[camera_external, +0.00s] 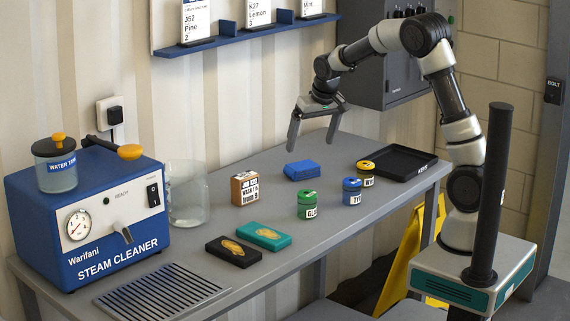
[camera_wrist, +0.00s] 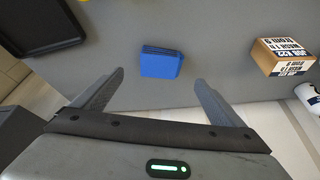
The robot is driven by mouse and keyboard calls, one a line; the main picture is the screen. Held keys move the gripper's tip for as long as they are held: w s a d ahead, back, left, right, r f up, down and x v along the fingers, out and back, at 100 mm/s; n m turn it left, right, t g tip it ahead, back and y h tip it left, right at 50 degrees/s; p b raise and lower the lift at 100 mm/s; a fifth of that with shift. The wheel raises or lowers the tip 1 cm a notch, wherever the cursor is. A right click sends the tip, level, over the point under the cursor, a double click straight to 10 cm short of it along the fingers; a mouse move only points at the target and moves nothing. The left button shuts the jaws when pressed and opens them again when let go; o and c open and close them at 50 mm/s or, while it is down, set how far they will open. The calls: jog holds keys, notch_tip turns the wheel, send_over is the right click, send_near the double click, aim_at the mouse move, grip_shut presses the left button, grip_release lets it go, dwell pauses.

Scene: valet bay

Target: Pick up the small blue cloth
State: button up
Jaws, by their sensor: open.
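The small blue cloth (camera_external: 302,170) is a folded block lying on the grey bench, toward the back and right of centre. It also shows in the wrist view (camera_wrist: 161,62), ahead of and between the two fingers. My gripper (camera_external: 316,145) is open and empty, above the bench near the cloth, with its fingers pointing down. In the wrist view my gripper (camera_wrist: 160,85) has its fingers spread wide, apart from the cloth. Nothing hides the cloth in either view.
A cardboard box (camera_external: 245,188) stands left of the cloth. Green-lidded (camera_external: 307,204), blue-lidded (camera_external: 352,191) and yellow-lidded (camera_external: 365,173) jars stand in front and to the right. A black tray (camera_external: 398,164) lies at the right end. A blue shelf (camera_external: 240,36) hangs on the wall behind.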

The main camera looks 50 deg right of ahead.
aim_at(302, 165)
jog(key=b+x, duration=0.1)
jog(key=x, duration=0.8)
jog(key=shift+w+d+f, duration=0.1)
jog(key=shift+w, duration=0.1)
jog(key=c, duration=1.1)
jog(key=shift+c, duration=0.2)
